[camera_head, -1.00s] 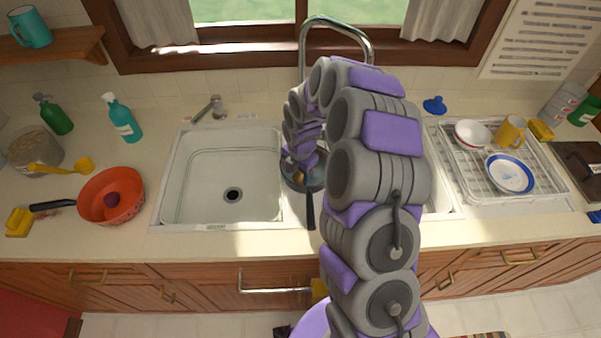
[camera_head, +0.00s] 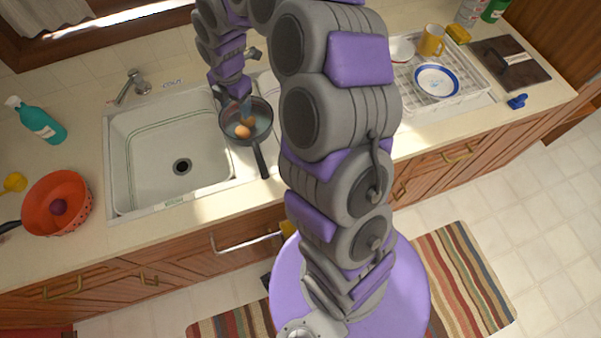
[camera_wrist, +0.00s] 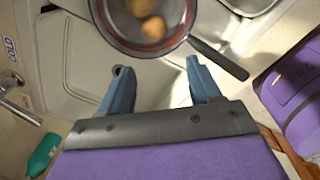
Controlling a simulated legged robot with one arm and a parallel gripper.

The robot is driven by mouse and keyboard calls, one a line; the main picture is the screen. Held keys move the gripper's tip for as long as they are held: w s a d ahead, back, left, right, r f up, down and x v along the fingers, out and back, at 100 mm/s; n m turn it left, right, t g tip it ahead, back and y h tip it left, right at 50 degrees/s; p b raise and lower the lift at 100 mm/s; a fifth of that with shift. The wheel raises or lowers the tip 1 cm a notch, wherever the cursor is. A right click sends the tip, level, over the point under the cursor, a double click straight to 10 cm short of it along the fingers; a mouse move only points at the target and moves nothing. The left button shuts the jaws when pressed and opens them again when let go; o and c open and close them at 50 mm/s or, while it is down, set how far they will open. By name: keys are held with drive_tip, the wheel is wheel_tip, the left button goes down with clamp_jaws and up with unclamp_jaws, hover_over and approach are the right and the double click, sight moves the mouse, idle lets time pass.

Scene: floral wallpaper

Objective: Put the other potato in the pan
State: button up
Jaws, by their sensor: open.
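A dark frying pan (camera_head: 263,127) stands on the right part of the sink area, its handle pointing toward the front edge. Two brownish, rounded potatoes lie inside it: one potato (camera_head: 242,132) shows clearly, and the other potato (camera_head: 249,121) is beside it. In the wrist view both potatoes show in the pan (camera_wrist: 177,40), one at the rim side (camera_wrist: 139,6) and one nearer (camera_wrist: 153,28). My gripper (camera_wrist: 156,66) is open, with nothing between its blue fingers. In the head view my gripper (camera_head: 239,106) is at the pan, its fingertips partly hard to make out.
The empty left sink basin (camera_head: 165,150) is beside the pan. A red colander (camera_head: 75,216) with a dark purple round item stands at the left. A teal bottle (camera_head: 38,122) is behind it.

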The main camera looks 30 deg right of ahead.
drive_tip(key=s+r+m+g, duration=0.1)
drive_tip(key=s+r+m, duration=0.4)
drive_tip(key=s, duration=0.3)
drive_tip(key=s+r+m, duration=0.5)
drive_tip(key=s, duration=0.3)
drive_tip(key=s+r+m+g, duration=0.1)
drive_tip(key=s+r+m, duration=0.1)
drive_tip(key=s+m, duration=1.1)
drive_tip(key=s, duration=0.6)
drive_tip(key=shift+s+d, duration=0.35)
drive_tip(key=shift+s, duration=0.05)
